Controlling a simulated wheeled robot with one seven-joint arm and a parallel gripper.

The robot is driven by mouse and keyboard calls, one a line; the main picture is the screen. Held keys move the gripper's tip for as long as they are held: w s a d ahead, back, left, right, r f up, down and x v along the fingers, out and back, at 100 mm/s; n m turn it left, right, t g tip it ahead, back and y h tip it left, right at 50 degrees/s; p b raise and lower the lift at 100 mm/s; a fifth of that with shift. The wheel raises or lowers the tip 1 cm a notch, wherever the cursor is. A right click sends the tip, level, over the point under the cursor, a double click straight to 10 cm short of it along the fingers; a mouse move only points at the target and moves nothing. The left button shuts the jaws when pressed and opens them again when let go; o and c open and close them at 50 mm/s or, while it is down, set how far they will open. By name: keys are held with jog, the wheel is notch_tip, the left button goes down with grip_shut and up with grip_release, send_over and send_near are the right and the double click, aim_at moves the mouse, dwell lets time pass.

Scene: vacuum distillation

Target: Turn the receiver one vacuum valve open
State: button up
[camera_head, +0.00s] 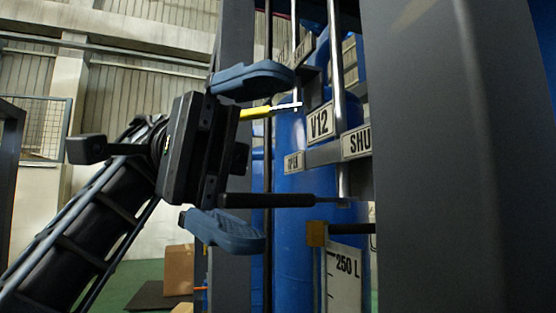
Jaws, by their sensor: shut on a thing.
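My gripper (268,155) comes in from the left, with one blue finger above and one below. It is shut on the black lever handle (265,200), which runs level between the fingers; the contact itself is not clear in this view. A thin metal rod joins the handle to the vertical pipe (338,65) on the right. A V12 plate (320,122) is above the lever. A small plate, seemingly reading OPEN (294,163), is on the left and a partly hidden SHU... plate (357,142) on the right.
A yellow lever (255,113) passes just under the upper finger. A wide grey post (450,160) fills the right side. Blue tanks (290,245) stand behind, with a 250 L scale (343,280) below. Another grey post (232,265) stands behind my gripper.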

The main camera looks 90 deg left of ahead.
jog(key=shift+s+d+r, duration=0.2)
jog(key=shift+s+r, duration=0.05)
jog(key=shift+s, duration=0.4)
jog(key=shift+s+d+r, duration=0.15)
jog(key=shift+s+r, duration=0.1)
jog(key=shift+s, duration=0.35)
jog(key=c, duration=0.7)
jog(key=shift+s+d+f+b, duration=0.15)
jog(key=shift+s+b, duration=0.3)
jog(key=shift+s, duration=0.35)
jog(key=shift+s+d+f+b, duration=0.1)
jog(key=shift+s+b, duration=0.3)
jog(key=shift+s, duration=0.4)
